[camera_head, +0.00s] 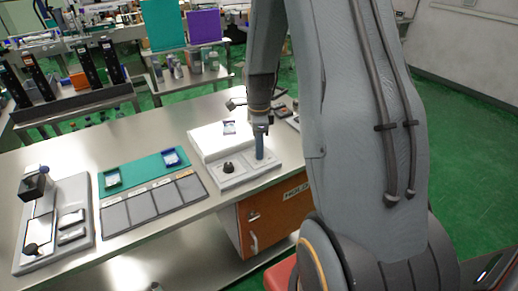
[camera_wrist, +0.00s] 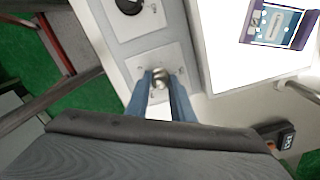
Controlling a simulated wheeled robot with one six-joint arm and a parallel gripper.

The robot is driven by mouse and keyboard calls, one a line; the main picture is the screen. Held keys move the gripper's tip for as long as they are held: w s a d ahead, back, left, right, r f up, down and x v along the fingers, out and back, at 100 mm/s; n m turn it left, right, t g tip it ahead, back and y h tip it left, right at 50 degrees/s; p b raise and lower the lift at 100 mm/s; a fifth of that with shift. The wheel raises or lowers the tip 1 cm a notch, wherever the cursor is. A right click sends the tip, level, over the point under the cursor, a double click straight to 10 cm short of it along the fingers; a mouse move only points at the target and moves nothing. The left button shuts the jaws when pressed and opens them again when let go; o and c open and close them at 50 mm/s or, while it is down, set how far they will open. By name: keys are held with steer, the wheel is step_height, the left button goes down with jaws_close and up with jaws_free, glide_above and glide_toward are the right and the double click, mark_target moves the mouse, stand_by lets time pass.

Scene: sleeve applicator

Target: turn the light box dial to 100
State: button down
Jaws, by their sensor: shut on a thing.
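The light box (camera_head: 206,143) has a bright white top, and its grey front panel carries two controls. One is a black knob (camera_head: 228,168), which also shows at the top of the wrist view (camera_wrist: 130,5). The other is a small metal dial (camera_wrist: 158,77) on a square plate with small marks too fine to read. My gripper (camera_head: 260,155) points down over the right-hand control. In the wrist view my gripper's blue fingers (camera_wrist: 160,82) are shut on the metal dial, one on each side. The dial's setting cannot be read.
A purple-framed card (camera_wrist: 279,24) lies on the lit top. Left on the bench are a green-backed mat with grey squares (camera_head: 142,205) and a grey device (camera_head: 52,225). A small dark device (camera_wrist: 279,137) and metal rod (camera_wrist: 300,90) are close to the box.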

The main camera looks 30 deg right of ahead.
steer(key=shift+m, duration=0.6)
steer(key=c, duration=1.5)
jaws_free()
steer(key=shift+c, duration=0.2)
steer(key=shift+r+b, duration=1.05)
steer(key=shift+r, duration=2.9)
